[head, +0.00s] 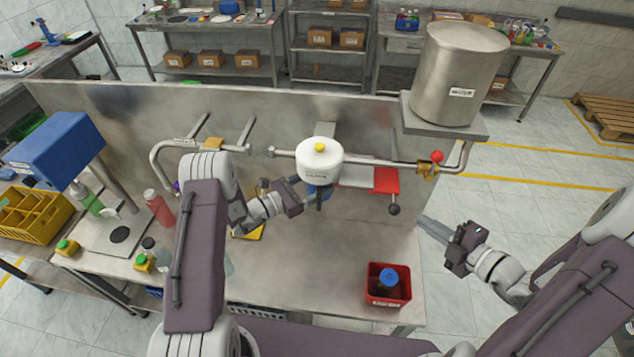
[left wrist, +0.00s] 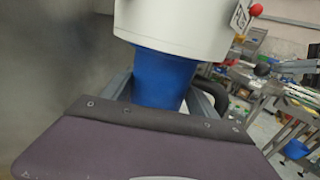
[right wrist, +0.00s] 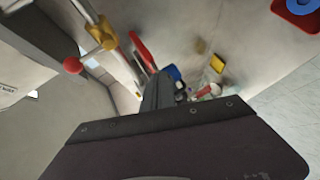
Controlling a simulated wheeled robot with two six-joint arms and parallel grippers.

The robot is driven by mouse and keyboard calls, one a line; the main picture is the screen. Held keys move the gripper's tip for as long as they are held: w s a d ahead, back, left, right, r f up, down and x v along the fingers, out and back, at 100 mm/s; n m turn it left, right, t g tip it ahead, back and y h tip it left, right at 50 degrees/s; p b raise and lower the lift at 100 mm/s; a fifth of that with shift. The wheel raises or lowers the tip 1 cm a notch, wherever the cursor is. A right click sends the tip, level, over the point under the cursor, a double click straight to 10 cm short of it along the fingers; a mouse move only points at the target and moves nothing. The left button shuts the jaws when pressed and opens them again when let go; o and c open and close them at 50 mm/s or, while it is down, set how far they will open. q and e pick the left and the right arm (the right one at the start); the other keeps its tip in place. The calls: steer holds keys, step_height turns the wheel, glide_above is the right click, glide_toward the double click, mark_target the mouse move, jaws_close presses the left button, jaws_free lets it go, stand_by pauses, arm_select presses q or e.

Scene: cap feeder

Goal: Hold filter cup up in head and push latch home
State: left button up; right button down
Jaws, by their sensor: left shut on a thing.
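The white round filter head (head: 319,165) with a yellow button hangs on the pipe along the panel. The blue filter cup (head: 318,190) is directly under it, partly hidden; in the left wrist view the cup (left wrist: 160,75) meets the head's underside. My left gripper (head: 312,190) is shut around the cup, one finger on each side. A red plate (head: 386,180), which looks like the latch, sits right of the head, with a black-knobbed lever (head: 394,210) below it. My right gripper (head: 428,224) is shut and empty, right of and below the lever, apart from it.
A red-handled valve (head: 430,168) and a steel tank (head: 460,75) stand at the right. Bottles and a blue press (head: 60,145) crowd the left.

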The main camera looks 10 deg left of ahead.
mark_target(399, 212)
steer(key=x, duration=0.4)
steer(key=shift+w+a+f, duration=0.15)
steer(key=shift+w+a, duration=0.1)
steer(key=shift+w, duration=0.05)
arm_select(q)
steer(key=shift+r, duration=0.3)
stand_by(1.8)
arm_select(e)
steer(key=shift+a, duration=1.5)
